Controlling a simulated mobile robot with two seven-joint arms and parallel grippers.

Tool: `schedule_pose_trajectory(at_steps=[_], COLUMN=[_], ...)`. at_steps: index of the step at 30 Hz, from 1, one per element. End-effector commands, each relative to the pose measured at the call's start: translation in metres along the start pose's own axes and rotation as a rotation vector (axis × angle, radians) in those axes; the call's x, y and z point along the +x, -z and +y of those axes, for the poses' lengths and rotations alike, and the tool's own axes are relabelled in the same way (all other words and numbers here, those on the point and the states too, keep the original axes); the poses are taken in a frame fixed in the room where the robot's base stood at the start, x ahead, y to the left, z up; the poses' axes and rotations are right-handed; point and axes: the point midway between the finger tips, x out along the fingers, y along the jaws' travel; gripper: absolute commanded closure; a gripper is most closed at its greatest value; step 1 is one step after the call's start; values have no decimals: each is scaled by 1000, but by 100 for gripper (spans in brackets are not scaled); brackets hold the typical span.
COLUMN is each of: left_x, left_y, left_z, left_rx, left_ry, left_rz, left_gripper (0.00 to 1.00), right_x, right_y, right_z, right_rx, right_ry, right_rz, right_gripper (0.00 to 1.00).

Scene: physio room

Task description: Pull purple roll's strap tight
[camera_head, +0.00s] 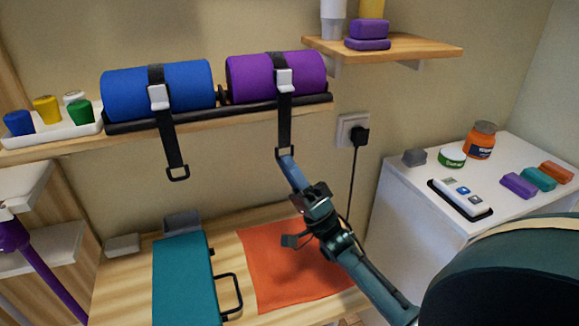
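The purple roll (262,80) lies on the wall rack at the right, with a black strap (285,112) around it. The strap has a pale buckle (284,80), and its tail hangs straight down over the rack's front to an end loop. My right gripper (287,161) comes up from the lower right, and its tip is at this end loop, overlapping its lower edge. I cannot tell whether the fingers are closed on the loop. My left gripper is not in view.
A blue roll (190,88) with its own hanging strap (172,148) lies on the rack to the left. A wall socket (353,130) with a plugged cable is right of my gripper. Below are an orange cloth (275,262) and a teal case (184,280). A white cabinet (410,185) stands right.

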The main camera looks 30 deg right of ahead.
Motion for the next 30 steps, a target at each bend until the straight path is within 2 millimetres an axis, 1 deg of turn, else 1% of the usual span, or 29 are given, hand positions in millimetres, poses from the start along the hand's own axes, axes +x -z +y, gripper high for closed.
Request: schedule_pose_trajectory(at_steps=[5, 8, 11, 15, 18, 21, 24, 30], left_x=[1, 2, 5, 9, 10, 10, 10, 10], left_y=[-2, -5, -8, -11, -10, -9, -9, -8], left_z=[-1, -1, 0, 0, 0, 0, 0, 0], left_rx=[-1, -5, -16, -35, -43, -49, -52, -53], left_ry=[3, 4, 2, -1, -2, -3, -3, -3], left_rz=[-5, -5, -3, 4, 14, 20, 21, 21], left_gripper=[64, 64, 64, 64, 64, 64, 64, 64], right_x=[1, -6, -20, -46, -60, -70, -74, -74], right_y=[1, 0, 0, -1, 0, 0, 0, 0], right_z=[-1, 0, 1, 1, 1, 0, 0, -1], right_rx=[0, 0, 0, 0, -1, 0, -1, -1], right_ry=[4, 4, 2, 0, 0, 1, 2, 3], right_rz=[1, 0, -1, 0, -1, 0, 1, 1], right_gripper=[71, 71, 71, 71, 71, 71, 71, 71])
